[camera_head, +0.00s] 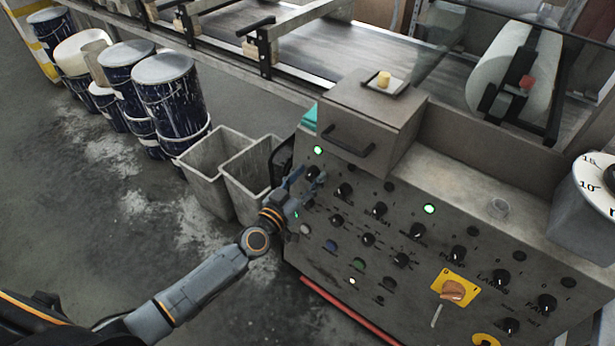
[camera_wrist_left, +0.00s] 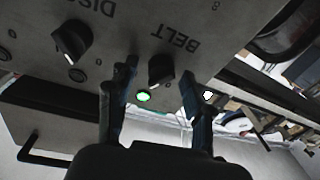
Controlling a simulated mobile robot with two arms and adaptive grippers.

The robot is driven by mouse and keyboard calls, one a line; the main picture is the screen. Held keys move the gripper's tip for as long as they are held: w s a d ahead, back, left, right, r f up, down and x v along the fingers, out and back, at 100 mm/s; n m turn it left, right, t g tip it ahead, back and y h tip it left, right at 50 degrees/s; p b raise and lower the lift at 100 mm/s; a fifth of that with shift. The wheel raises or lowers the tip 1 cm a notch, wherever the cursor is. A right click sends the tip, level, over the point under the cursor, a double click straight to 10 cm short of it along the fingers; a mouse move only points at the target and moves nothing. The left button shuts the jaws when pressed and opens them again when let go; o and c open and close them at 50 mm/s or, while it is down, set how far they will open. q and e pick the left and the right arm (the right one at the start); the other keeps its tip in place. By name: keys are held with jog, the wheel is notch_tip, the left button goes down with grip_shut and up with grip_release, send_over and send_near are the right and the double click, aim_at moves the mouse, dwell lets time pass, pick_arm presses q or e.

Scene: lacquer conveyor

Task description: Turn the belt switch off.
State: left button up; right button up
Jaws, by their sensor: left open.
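The belt switch is a black rotary knob (camera_wrist_left: 161,70) beside the upside-down word BELT in the left wrist view. In the head view it is a dark knob (camera_head: 312,172) at the panel's upper left, partly covered by my gripper. A lit green lamp (camera_head: 318,150) is close to it and also shows in the wrist view (camera_wrist_left: 143,97). My left gripper (camera_head: 301,186) is at the panel, its fingers open on either side of the knob. I cannot tell whether they touch it. My right gripper is not in view.
The control panel (camera_head: 325,228) carries several other knobs, including one (camera_wrist_left: 73,40) beside the belt switch, and an orange handle on a yellow plate (camera_head: 453,290). A box with a handle (camera_head: 365,110) stands above. Grey bins (camera_head: 215,160) and blue drums (camera_head: 170,95) stand left.

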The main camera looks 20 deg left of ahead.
pick_arm(q)
jog(key=c, duration=1)
grip_shut()
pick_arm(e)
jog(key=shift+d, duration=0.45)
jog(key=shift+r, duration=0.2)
pick_arm(q)
jog(key=shift+r+n+y+p, duration=0.15)
jog(key=shift+n+y+p, duration=0.15)
jog(key=shift+n+p, duration=0.7)
jog(key=n+p, duration=0.2)
jog(key=n, duration=0.2)
jog(key=shift+r+y+p, duration=0.1)
jog(key=shift+y+p, duration=0.2)
jog(key=shift+p, duration=0.1)
jog(key=n+g+p, duration=0.1)
jog(key=n+p, duration=0.2)
jog(key=n, duration=0.1)
jog(key=shift+y, duration=0.4)
jog(key=shift+n+p, duration=0.6)
jog(key=shift+n, duration=0.8)
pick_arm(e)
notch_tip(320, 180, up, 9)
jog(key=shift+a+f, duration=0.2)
pick_arm(q)
jog(key=shift+f, duration=0.2)
